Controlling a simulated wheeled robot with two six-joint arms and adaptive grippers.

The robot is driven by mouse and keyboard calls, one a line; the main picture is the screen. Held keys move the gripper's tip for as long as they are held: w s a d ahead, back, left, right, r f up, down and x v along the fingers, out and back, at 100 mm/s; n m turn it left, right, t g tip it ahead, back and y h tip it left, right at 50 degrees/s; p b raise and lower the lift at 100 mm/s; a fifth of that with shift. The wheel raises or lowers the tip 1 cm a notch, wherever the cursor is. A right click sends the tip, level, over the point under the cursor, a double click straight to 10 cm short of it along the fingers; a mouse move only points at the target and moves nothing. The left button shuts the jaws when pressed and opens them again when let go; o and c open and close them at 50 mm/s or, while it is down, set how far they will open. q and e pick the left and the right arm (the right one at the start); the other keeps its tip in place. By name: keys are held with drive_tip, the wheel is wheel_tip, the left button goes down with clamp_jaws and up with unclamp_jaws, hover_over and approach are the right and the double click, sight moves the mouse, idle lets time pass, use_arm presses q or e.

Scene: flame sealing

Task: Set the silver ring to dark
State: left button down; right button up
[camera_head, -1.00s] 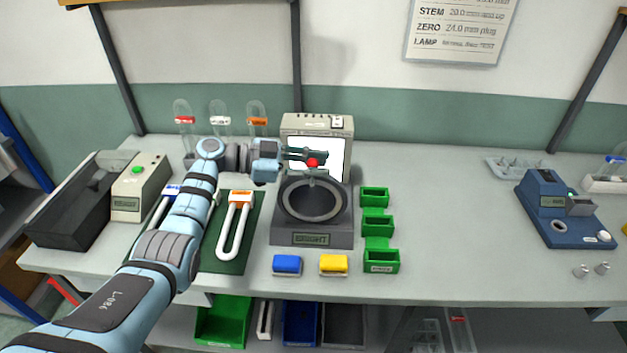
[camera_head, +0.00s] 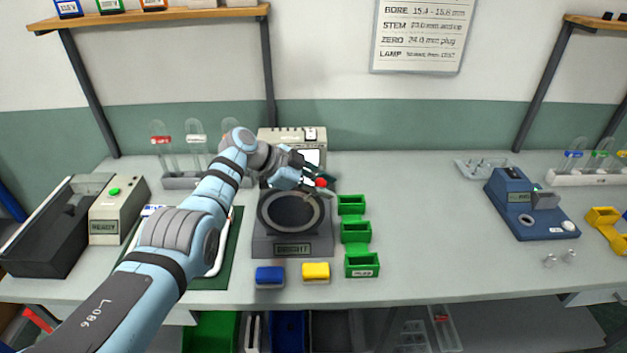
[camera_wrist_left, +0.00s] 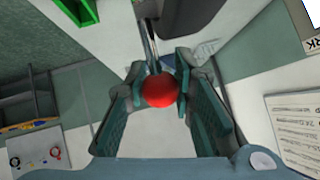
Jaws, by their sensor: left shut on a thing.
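The silver ring (camera_head: 291,229) lies around a dark round plate on top of a grey device (camera_head: 262,245). The device's front display reads BRIGHT. A red ball knob (camera_head: 321,183) is at the ring's upper right. My left gripper (camera_head: 316,181) is shut on this knob. In the left wrist view the red knob (camera_wrist_left: 159,90) sits between both fingers, with a thin rod running from it. The arm and fingers hide part of the ring's far edge. My right gripper is not in view.
A lit panel unit (camera_head: 309,136) stands close behind the device. Green bins (camera_head: 356,232) stand to its right. A blue block (camera_head: 270,275) and a yellow block (camera_head: 316,271) lie in front. Tubes stand behind my arm. The table right of the bins is clear up to a blue instrument (camera_head: 527,207).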

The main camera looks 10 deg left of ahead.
use_arm(q)
drive_tip(key=shift+d+f+y, duration=0.5)
drive_tip(key=shift+f+y, duration=0.2)
drive_tip(key=shift+f, duration=0.1)
drive_tip(key=c, duration=1.4)
unclamp_jaws()
drive_tip(key=shift+o, duration=0.3)
drive_tip(key=shift+a+r, duration=0.2)
drive_tip(key=shift+r, duration=0.1)
